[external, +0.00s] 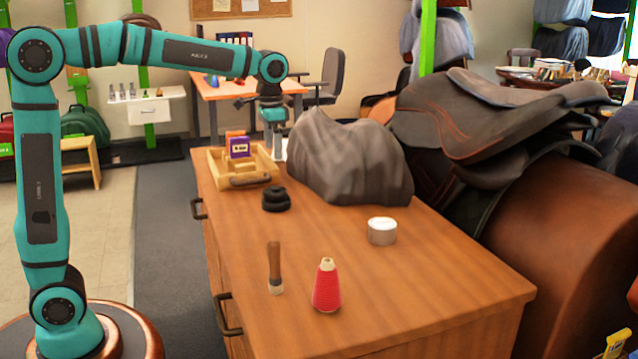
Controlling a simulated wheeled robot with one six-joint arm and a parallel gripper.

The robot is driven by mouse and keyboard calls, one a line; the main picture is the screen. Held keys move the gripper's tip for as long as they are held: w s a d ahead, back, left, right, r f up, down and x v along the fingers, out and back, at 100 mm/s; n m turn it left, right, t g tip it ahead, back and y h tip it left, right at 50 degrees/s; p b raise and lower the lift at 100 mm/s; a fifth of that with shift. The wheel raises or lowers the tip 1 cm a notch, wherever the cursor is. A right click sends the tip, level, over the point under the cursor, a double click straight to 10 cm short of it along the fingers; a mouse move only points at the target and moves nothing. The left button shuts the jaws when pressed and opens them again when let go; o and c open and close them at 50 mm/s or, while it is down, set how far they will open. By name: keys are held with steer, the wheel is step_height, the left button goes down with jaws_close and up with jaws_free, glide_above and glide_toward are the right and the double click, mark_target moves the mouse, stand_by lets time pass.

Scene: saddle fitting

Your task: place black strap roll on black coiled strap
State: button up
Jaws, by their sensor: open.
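A black stack (276,199) stands on the wooden cabinet top, in front of the tray and left of the grey draped cloth. Its lower, wider part looks like the black coiled strap (276,207). The smaller black piece on top looks like the black strap roll (274,192), resting on the coil roughly centred. The two dark pieces are hard to tell apart. My gripper (279,155) points down behind and above the stack, between the tray and the cloth, clear of the stack. It is open, with nothing visible in it; its tips are small in the picture.
A wooden tray (250,181) with purple and orange boxes stands close left of my gripper. The bulky grey cloth (350,160) is close right. A saddle (490,120) is beyond.

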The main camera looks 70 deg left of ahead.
steer(key=s+d+r+t, duration=0.3)
steer(key=s+r+t, duration=0.2)
steer(key=s, duration=0.5)
steer(key=s+d+r+t, duration=0.4)
steer(key=s+r+t, duration=0.2)
steer(key=s, duration=0.4)
steer(key=s+d+r+t, duration=0.3)
steer(key=s+r+t, duration=0.3)
steer(key=s, duration=0.4)
steer(key=shift+s+d+r, duration=0.15)
steer(key=shift+d+r, duration=0.25)
steer(key=shift+r, duration=0.1)
